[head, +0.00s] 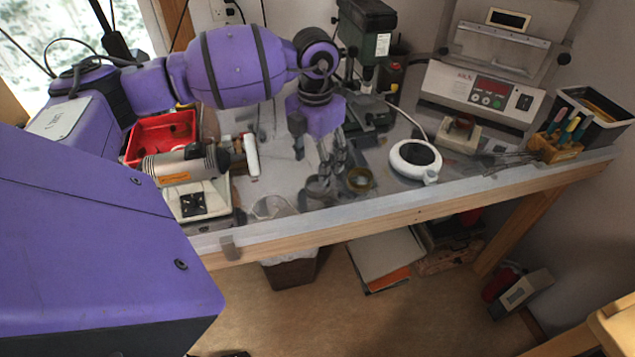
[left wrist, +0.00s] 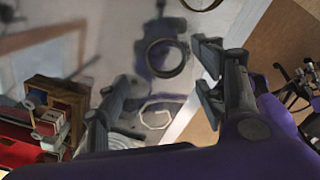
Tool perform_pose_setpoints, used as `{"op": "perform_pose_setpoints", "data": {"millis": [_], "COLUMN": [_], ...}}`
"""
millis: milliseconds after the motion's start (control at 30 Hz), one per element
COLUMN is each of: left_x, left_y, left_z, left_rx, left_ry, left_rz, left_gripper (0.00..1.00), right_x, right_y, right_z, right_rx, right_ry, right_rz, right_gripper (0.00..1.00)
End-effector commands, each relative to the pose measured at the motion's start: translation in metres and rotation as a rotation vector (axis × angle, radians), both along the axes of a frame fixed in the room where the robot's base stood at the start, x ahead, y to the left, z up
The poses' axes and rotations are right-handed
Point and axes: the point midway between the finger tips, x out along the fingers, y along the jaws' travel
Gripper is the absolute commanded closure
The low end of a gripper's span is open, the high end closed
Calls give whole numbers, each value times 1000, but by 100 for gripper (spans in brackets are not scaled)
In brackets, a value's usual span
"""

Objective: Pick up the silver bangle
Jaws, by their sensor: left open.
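The silver bangle (head: 317,196) appears as a dark grey ring on the bench top near the front edge, partly hidden by my fingers. In the left wrist view the bangle (left wrist: 165,76) lies flat ahead of my fingertips, toward the space between them. My left gripper (head: 331,166) points down just above and behind the bangle. Its fingers (left wrist: 168,75) are apart with nothing between them, and I see no contact with the bangle.
A brass-coloured ring (head: 361,180) lies close to the right of the bangle. A pale wire coil (head: 274,207) lies to its left. A round white dish (head: 416,159) stands farther right. A torch-like tool (head: 186,164) and red tray (head: 160,136) are at left.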

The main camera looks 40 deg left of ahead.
Motion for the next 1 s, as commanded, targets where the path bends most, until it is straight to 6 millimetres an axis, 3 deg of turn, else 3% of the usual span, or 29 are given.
{"op": "perform_pose_setpoints", "data": {"millis": [333,567,933,1000], "left_x": [-4,-4,-4,-4], "left_y": [-5,-5,-5,-5], "left_z": [-44,-49,-48,-48], "left_rx": [-5,-4,-4,-4], "left_ry": [-1,-2,-2,-2], "left_rz": [1,0,0,0], "left_gripper": [37,37,83,83], "right_x": [4,1,1,1], "right_y": [4,6,6,6], "right_z": [9,6,6,6], "right_rx": [6,10,13,12], "right_ry": [-6,0,0,0], "right_rz": [10,10,-4,-4], "right_gripper": [60,60,60,60]}}
